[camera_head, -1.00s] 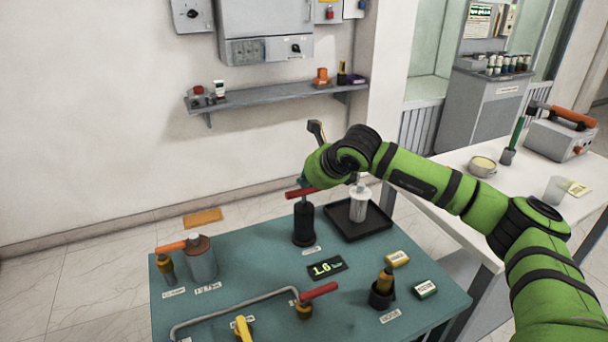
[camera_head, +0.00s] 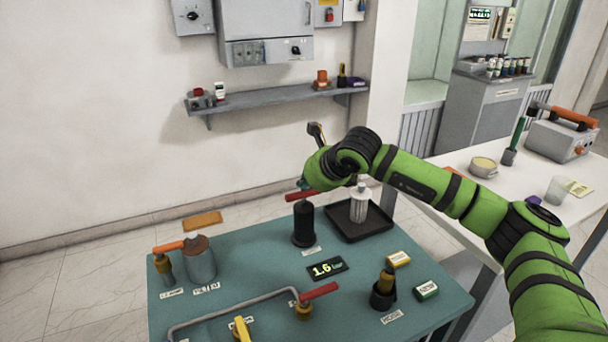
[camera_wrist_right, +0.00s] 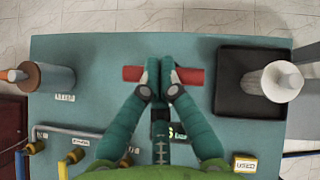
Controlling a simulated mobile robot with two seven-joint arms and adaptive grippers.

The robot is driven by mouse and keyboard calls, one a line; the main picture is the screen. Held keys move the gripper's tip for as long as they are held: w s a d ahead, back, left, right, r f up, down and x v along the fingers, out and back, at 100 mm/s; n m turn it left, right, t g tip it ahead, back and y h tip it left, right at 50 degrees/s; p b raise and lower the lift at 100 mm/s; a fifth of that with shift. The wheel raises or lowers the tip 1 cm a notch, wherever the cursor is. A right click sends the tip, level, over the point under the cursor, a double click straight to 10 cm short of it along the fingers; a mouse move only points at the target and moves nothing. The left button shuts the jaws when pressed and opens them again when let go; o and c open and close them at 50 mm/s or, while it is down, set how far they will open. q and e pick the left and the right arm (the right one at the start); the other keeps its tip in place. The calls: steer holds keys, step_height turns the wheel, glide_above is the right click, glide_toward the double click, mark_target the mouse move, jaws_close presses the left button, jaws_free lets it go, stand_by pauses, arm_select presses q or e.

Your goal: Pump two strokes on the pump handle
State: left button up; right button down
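The pump is a black upright cylinder (camera_head: 303,224) on the teal table. Its red crossbar handle (camera_head: 297,196) is low, just above the cylinder top. In the right wrist view the red handle (camera_wrist_right: 188,76) runs crosswise under my fingers, with both ends sticking out. My right gripper (camera_wrist_right: 160,70) has its two teal fingers drawn together on the middle of the handle. In the head view my wrist hides most of that gripper. A small display (camera_head: 326,268) in front of the pump reads 1.6 bar. My left gripper is not in view.
A black tray (camera_head: 372,232) with a white ribbed insulator (camera_head: 359,206) stands close right of the pump. A pipe with a red lever (camera_head: 319,291) lies in front. The table's middle left is clear.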

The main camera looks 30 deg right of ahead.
mark_target(306, 193)
steer(key=shift+f, duration=0.2)
steer(key=shift+r, duration=0.45)
steer(key=shift+w+r+p, duration=0.1)
steer(key=shift+r+p, duration=1.1)
steer(key=shift+r, duration=1.95)
